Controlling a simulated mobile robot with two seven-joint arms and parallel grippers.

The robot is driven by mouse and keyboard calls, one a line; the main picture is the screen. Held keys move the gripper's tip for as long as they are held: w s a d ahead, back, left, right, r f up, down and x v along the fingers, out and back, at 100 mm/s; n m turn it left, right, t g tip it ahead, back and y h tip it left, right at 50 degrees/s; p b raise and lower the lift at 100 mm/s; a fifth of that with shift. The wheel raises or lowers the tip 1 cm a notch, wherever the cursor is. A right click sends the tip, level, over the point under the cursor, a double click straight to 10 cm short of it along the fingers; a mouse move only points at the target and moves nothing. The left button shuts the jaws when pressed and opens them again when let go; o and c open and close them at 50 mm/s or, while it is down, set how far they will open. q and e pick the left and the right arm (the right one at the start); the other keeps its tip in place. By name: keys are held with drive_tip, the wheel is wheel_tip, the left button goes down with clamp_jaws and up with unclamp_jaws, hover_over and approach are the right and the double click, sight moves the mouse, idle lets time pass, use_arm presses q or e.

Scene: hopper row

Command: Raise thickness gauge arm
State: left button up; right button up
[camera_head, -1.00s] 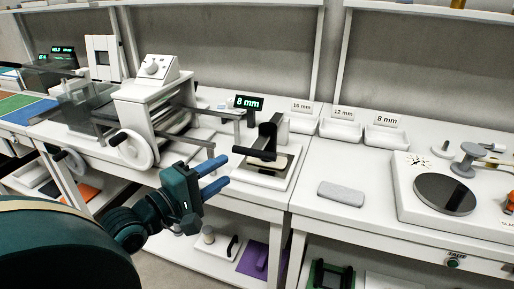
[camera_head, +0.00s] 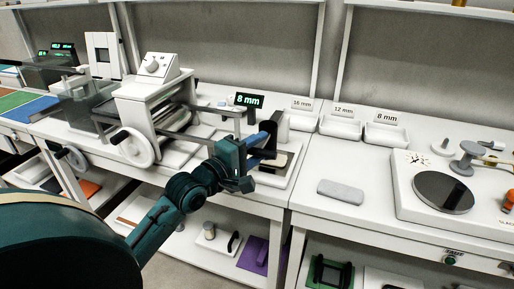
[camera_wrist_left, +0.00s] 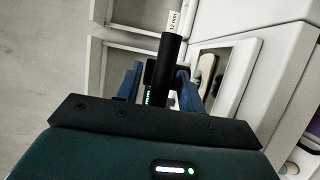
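Contact cannot be told. My right gripper is not in view.
Left of the gauge stands a white machine with a handwheel (camera_head: 133,147). Three labelled trays (camera_head: 340,130) line the back. A grey block (camera_head: 340,192) and a turntable unit (camera_head: 443,194) sit to the right. The bench between gauge and block is clear.

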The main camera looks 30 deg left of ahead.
use_arm(q)
clamp_jaws()
idle(0.3)
idle(0.3)
